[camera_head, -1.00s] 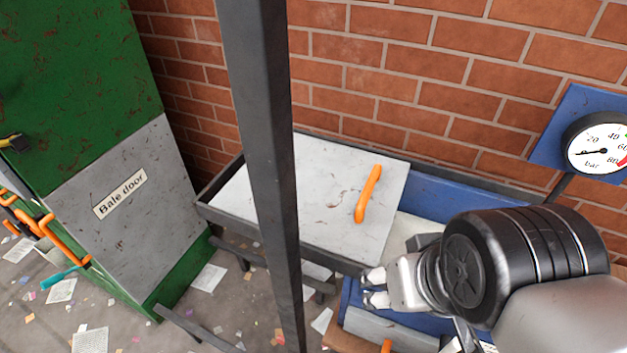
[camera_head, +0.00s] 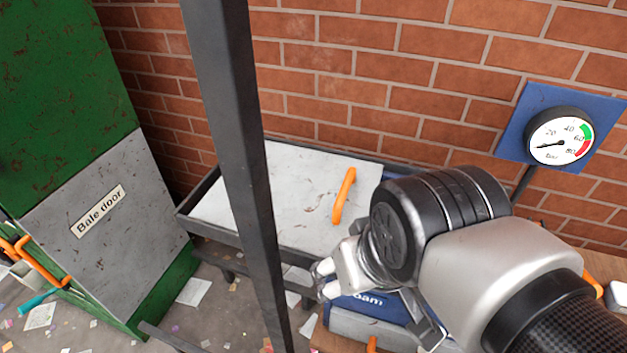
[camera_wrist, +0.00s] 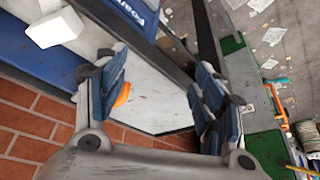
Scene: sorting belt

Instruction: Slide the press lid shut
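The press lid (camera_head: 295,195) is a flat, scuffed pale grey panel lying on a long dark-framed bed beside the brick wall. Its upright orange handle (camera_head: 343,195) is near the panel's right end. My gripper (camera_head: 326,279) is in front of the lid, below the handle in the head view, with nothing between its fingers. In the wrist view my gripper (camera_wrist: 160,66) has its fingers spread wide. The pale lid (camera_wrist: 160,95) shows beyond them, and the orange handle (camera_wrist: 122,95) is partly hidden by the left finger. My arm hides the bed's right part.
A dark upright post (camera_head: 243,160) stands in front of the lid. The green cabinet with a "Bale door" panel (camera_head: 110,215) is at left. A pressure gauge (camera_head: 559,137) hangs on the wall at right. A blue "Foam" box (camera_head: 360,303) is below my gripper; a white block (camera_wrist: 55,27) shows in the wrist view.

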